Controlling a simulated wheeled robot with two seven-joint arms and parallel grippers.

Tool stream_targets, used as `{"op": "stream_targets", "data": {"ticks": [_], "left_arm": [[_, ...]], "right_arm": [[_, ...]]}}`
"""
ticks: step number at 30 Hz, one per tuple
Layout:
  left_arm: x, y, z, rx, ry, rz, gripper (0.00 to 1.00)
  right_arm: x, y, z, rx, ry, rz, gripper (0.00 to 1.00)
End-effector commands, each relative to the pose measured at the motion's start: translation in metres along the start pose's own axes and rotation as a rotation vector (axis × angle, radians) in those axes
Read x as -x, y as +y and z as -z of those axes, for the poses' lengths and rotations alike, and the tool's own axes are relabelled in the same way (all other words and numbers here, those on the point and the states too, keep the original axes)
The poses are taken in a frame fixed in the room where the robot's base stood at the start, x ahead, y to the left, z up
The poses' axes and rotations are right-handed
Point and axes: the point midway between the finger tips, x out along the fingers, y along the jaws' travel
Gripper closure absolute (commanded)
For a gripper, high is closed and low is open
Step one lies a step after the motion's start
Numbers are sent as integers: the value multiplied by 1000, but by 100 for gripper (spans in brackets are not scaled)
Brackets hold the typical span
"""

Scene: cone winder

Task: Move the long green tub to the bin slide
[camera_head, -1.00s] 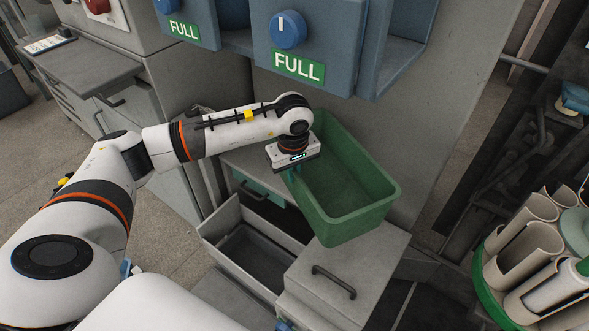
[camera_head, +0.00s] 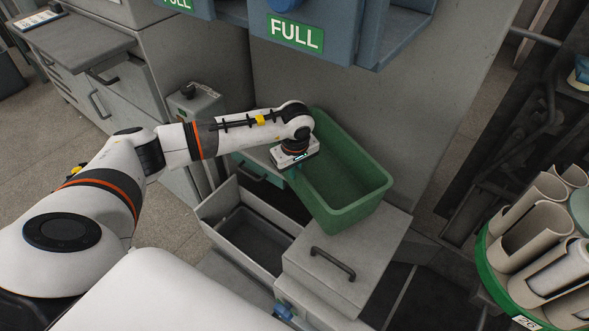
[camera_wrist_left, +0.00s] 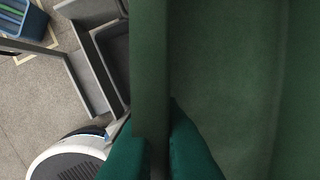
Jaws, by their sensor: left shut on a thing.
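The long green tub (camera_head: 350,180) is in the middle of the head view, empty inside, above or on the grey cabinet top; whether it touches there I cannot tell. My left gripper (camera_head: 292,166) is at the tub's left long wall, shut on its rim. In the left wrist view the tub's wall (camera_wrist_left: 152,70) runs down between the two green fingertips (camera_wrist_left: 160,150). The tub's far end is partly hidden by my left wrist. My right gripper is not in view. I cannot identify the bin slide for certain.
An open grey drawer (camera_head: 215,205) holds a dark tray left of the tub. A handled grey lid (camera_head: 385,235) lies in front. Blue housings with FULL labels (camera_head: 295,33) overhang behind. A green-rimmed carousel of cones (camera_head: 490,265) stands at right.

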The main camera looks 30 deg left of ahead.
Motion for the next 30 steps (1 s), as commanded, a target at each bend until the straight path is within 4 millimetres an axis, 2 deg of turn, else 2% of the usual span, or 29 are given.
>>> {"op": "stream_targets", "data": {"ticks": [9, 12, 14, 25, 30], "left_arm": [[0, -1, 0, 0, -1, 4, 100], [0, 0, 0, 0, 0, 0, 81], [0, 0, 0, 0, 0, 0, 72], [2, 0, 0, 0, 0, 0, 72], [32, -1, -1, 0, -2, 5, 72]], "right_arm": [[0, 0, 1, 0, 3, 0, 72], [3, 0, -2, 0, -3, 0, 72], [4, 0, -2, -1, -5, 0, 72], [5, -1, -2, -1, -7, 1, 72], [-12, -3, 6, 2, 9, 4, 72]]}}
